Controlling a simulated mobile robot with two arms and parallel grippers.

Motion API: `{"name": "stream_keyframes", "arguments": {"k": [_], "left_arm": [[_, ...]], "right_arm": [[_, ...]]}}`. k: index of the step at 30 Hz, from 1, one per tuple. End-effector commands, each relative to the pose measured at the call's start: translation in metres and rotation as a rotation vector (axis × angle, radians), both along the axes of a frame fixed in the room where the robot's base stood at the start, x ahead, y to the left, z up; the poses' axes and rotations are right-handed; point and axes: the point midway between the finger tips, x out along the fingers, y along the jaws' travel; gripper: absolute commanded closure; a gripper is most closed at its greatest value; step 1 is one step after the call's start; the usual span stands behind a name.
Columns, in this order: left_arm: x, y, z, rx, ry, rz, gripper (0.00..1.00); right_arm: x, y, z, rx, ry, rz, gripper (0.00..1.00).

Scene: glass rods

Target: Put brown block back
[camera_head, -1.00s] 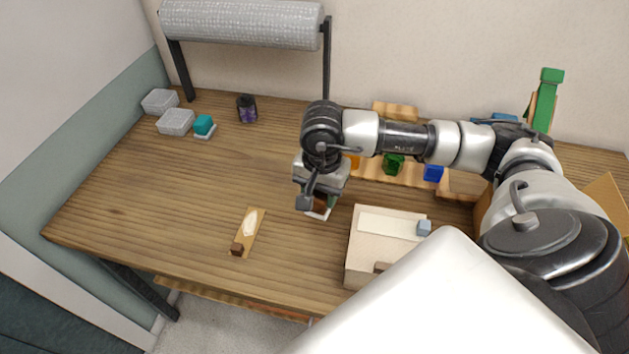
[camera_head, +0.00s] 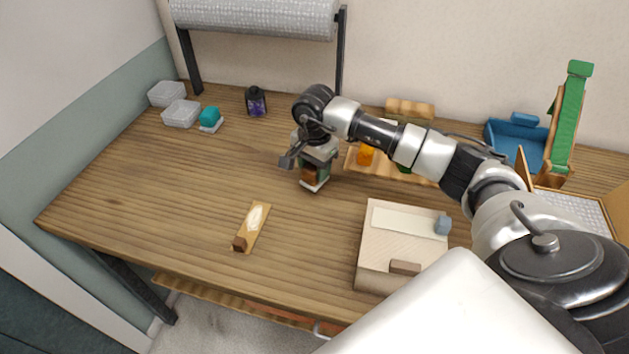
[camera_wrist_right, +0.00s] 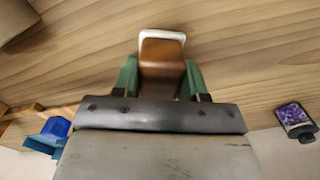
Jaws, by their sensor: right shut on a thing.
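My right gripper (camera_head: 316,172) is shut on the brown block (camera_head: 308,175), over the middle of the table. In the right wrist view, the brown block (camera_wrist_right: 162,62) sits between the two green fingers of the gripper (camera_wrist_right: 160,76). A white piece (camera_wrist_right: 162,35) shows at the block's far end. It also shows under the block in the head view (camera_head: 315,187). I cannot tell whether this end touches the table. My left gripper is not in view.
A wooden tray (camera_head: 352,166) with an orange block (camera_head: 366,155) lies behind the gripper, partly hidden by my arm. A beige box (camera_head: 385,240) stands right of it. A plank (camera_head: 254,226) with a dark brown piece (camera_head: 239,244) lies front left. The table's left middle (camera_head: 180,180) is clear.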

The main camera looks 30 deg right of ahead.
Motion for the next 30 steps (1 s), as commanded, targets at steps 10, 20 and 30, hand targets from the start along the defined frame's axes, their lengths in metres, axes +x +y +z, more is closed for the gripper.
{"name": "stream_keyframes", "arguments": {"k": [10,20,30], "left_arm": [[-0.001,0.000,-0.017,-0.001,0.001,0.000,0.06],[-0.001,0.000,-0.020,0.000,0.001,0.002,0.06],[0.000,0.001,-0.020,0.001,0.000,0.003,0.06]], "right_arm": [[0.000,0.000,-0.033,0.000,-0.001,0.000,0.77],[-0.001,0.000,-0.036,0.000,0.001,0.001,0.47],[-0.001,0.000,-0.036,0.000,0.001,0.001,0.32]]}}
